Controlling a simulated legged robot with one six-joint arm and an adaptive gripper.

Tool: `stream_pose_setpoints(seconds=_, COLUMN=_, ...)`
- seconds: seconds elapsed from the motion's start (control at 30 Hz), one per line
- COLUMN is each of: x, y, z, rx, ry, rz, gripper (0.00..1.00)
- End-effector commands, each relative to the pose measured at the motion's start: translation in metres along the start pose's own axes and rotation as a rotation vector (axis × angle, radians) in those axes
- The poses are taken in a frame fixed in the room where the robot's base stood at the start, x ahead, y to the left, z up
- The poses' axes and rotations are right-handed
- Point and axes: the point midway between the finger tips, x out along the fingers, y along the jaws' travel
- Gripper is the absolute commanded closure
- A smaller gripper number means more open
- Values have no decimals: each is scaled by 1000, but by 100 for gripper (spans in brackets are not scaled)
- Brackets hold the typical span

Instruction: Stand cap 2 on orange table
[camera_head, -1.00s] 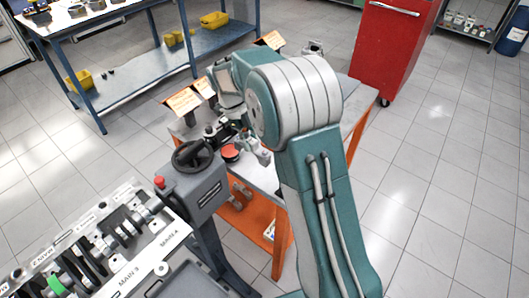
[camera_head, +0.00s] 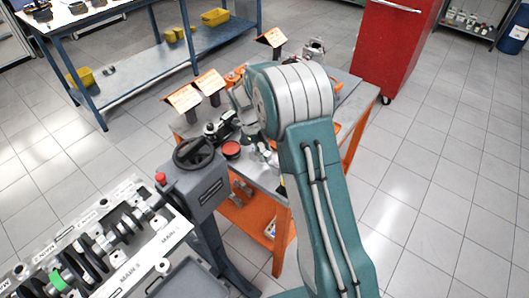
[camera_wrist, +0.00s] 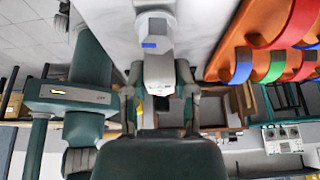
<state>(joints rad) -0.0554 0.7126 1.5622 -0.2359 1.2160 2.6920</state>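A grey metal cap (camera_wrist: 158,68) with a blue mark sits between the fingers of my gripper (camera_wrist: 158,78) in the wrist view. The fingers press in from both sides. Its number is not readable. Its far end is at or close to the grey table top; I cannot tell whether it touches. The orange table (camera_head: 182,126), with orange legs and a grey top, stands in the middle of the head view.
Orange holders with red, green and blue curved pieces (camera_wrist: 300,20) lie close beside the cap. Tented orange signs (camera_head: 183,98), dark parts and a red round piece (camera_head: 231,149) occupy the table's left side. The engine block (camera_head: 95,245) and handwheel stand (camera_head: 205,190) are in front.

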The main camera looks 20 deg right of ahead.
Motion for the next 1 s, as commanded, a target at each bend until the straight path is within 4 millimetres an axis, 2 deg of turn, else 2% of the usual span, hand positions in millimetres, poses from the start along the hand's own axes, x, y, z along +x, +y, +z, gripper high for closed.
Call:
stream_pose_setpoints(seconds=0.03, x=0, y=0, z=0, rx=0, ry=0, rz=0, gripper=39)
stream_pose_setpoints(seconds=0.07, x=0, y=0, z=0, rx=0, ry=1, rz=0, gripper=32)
stream_pose_setpoints(seconds=0.43, x=-1, y=0, z=0, rx=0, ry=0, rz=0, gripper=32)
stream_pose_setpoints(seconds=0.53, x=-8, y=0, z=0, rx=0, ry=-1, rz=-1, gripper=32)
stream_pose_setpoints(seconds=0.67, x=-30, y=0, z=0, rx=0, ry=-3, rz=-3, gripper=32)
stream_pose_setpoints(seconds=1.0, x=-99, y=0, z=0, rx=0, ry=-3, rz=-1, gripper=32)
